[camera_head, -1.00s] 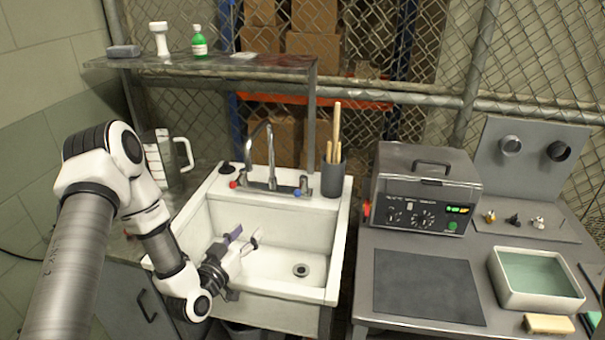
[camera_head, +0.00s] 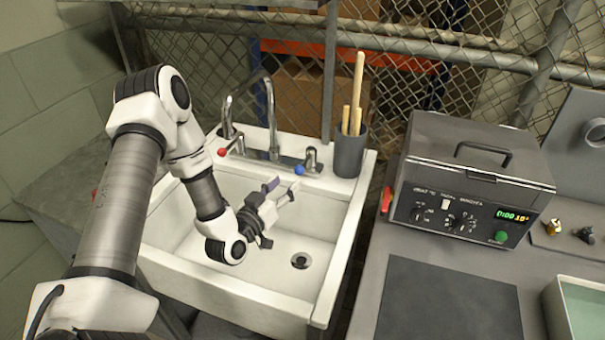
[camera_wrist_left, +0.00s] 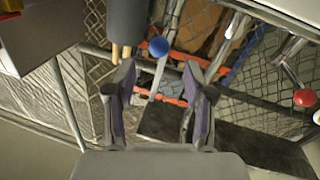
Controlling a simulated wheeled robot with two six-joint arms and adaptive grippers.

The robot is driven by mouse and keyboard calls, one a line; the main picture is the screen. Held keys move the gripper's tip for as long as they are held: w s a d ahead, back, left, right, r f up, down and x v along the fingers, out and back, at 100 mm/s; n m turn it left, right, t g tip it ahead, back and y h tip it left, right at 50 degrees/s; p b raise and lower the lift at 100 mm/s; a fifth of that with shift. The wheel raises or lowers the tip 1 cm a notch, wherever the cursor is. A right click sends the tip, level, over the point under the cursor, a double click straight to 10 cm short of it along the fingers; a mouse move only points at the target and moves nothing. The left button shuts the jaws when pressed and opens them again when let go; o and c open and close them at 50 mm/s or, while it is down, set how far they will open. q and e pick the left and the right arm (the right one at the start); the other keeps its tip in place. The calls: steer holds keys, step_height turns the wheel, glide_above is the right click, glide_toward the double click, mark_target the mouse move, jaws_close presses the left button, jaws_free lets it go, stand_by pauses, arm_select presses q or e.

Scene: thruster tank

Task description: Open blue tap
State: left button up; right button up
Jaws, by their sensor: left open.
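The blue tap knob (camera_head: 300,169) sits on the right side of the chrome faucet (camera_head: 268,120) at the back of the white sink. The red tap knob (camera_head: 222,152) is on the left side. My left gripper (camera_head: 284,189) is open and empty over the sink basin, a little in front of and below the blue knob. In the left wrist view, the blue knob (camera_wrist_left: 158,47) shows beyond and between the open fingertips (camera_wrist_left: 158,75), apart from them. The red knob (camera_wrist_left: 305,97) is at that view's right edge. My right gripper is not in view.
A dark cup (camera_head: 349,150) with wooden sticks stands just right of the blue knob. The sink (camera_head: 335,250) has raised rims and a drain. A grey heating device (camera_head: 470,185) stands on the table to the right. A mesh fence (camera_head: 420,70) is behind.

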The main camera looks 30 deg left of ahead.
mark_target(297, 172)
arm_select(q)
steer(key=w+p, duration=0.1)
steer(key=w, duration=0.5)
steer(key=shift+w+r, duration=0.1)
steer(key=shift+r, duration=0.05)
steer(key=shift+w+a, duration=0.1)
steer(key=shift+w, duration=0.45)
jaws_close()
